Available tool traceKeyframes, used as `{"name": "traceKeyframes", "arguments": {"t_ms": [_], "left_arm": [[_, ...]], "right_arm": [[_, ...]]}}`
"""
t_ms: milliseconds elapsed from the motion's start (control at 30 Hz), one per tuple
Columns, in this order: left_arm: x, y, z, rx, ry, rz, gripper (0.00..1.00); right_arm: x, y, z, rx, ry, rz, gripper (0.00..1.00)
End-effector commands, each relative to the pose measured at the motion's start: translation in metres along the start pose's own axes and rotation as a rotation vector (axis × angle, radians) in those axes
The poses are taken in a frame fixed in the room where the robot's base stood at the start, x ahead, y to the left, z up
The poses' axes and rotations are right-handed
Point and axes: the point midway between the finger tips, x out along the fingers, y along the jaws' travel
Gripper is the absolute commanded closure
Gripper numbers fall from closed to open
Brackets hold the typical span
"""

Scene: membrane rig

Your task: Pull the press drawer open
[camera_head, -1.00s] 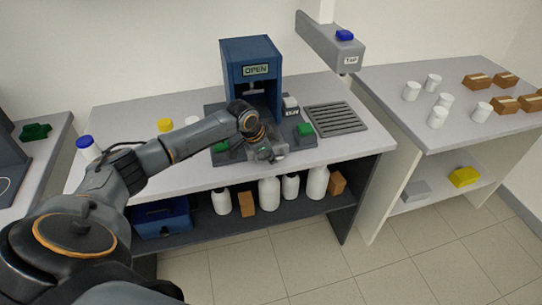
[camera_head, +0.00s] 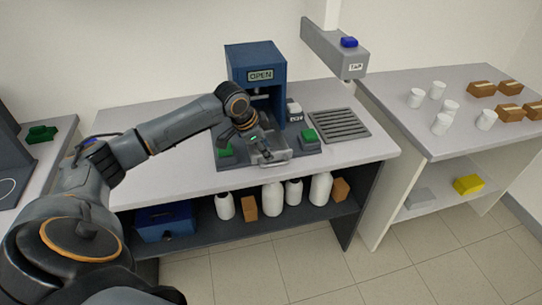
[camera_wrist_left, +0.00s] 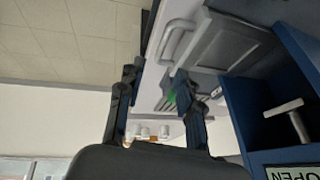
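The blue press (camera_head: 256,64) with an OPEN sign stands on the bench, and its blue side also shows in the left wrist view (camera_wrist_left: 240,118). Its grey drawer (camera_head: 272,154) lies low at the front between two green buttons, with a pale handle on its front edge. The drawer (camera_wrist_left: 228,48) and its handle (camera_wrist_left: 176,42) show in the left wrist view. My left gripper (camera_head: 258,146) is just above the drawer and hides part of it. In the wrist view its fingers (camera_wrist_left: 160,95) are spread, with nothing held between them. My right gripper is not in view.
A grey drain grid (camera_head: 338,125) lies right of the press under the tap (camera_head: 345,60). White bottles (camera_head: 272,197) and a blue box (camera_head: 166,221) stand on the lower shelf. White cups (camera_head: 441,123) stand on the right bench. The front bench edge is clear.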

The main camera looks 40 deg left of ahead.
Motion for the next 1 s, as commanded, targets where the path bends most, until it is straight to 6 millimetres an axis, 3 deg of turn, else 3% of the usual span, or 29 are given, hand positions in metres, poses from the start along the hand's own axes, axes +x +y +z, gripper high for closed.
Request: {"name": "traceKeyframes", "arguments": {"t_ms": [133,333,867,1000], "left_arm": [[-0.023,0.0,0.0,0.001,0.0,-0.002,0.64],[-0.034,0.0,0.0,0.001,-0.001,-0.001,0.64],[-0.033,0.001,0.0,0.001,-0.001,0.001,0.64],[-0.014,0.03,-0.002,0.027,-0.01,0.027,0.64]], "right_arm": [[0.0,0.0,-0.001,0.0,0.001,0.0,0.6],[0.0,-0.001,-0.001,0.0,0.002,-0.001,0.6],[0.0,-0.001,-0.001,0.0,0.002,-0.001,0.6],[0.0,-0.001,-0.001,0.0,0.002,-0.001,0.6]]}}
